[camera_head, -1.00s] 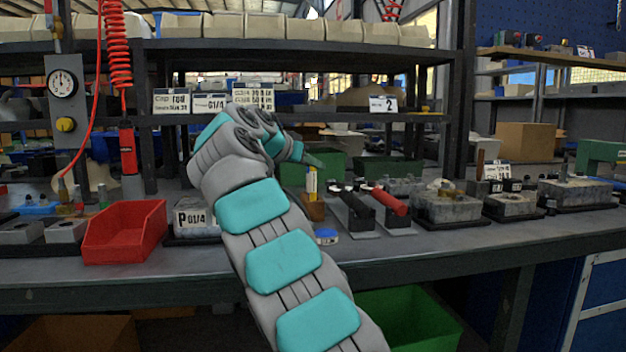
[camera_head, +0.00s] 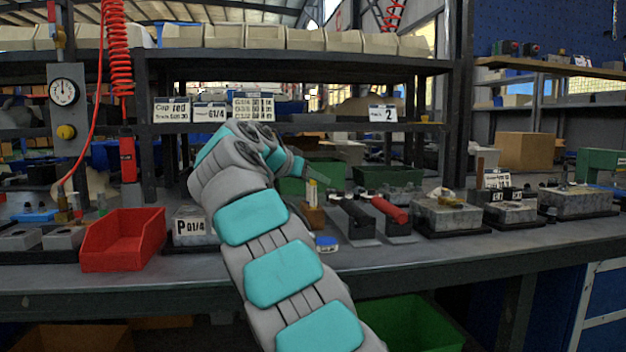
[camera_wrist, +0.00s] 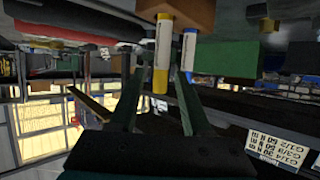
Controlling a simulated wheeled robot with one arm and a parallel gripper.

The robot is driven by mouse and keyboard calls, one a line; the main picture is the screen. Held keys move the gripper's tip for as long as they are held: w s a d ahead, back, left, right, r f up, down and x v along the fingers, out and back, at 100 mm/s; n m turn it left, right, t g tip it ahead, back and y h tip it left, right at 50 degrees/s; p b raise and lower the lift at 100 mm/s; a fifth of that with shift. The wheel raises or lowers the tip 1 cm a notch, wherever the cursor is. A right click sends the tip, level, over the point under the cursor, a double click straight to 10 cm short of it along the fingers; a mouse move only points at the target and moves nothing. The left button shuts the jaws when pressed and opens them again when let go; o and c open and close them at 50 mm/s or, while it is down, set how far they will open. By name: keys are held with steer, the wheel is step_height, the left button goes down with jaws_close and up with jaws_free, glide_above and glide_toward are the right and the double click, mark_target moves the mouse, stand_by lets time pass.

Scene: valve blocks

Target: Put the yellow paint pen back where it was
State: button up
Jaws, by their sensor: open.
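The yellow paint pen (camera_wrist: 162,55) stands in a brown wooden block (camera_wrist: 178,10), shown upside down in the wrist view. A blue pen (camera_wrist: 188,52) stands beside it in the same block. My gripper (camera_wrist: 154,82) is open, with the yellow pen's end showing between its two fingers. The blue pen overlaps the right finger there; I cannot tell if they touch. In the head view the wooden block (camera_head: 314,216) stands on the bench, and my gripper (camera_head: 312,177) is at the top of the pens, which are small and partly hidden.
Black-handled (camera_head: 351,216) and red-handled (camera_head: 390,210) tools lie right of the block. A small blue-and-white item (camera_head: 327,244) lies in front. A red bin (camera_head: 123,242) stands at left, valve blocks (camera_head: 450,212) at right. A shelf (camera_head: 300,124) runs above the bench.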

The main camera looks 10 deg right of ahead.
steer(key=shift+s+a+r, duration=0.1)
steer(key=shift+r, duration=0.15)
steer(key=p+v, duration=0.1)
steer(key=v, duration=1)
steer(key=shift+s+a, duration=0.25)
steer(key=shift+a, duration=0.05)
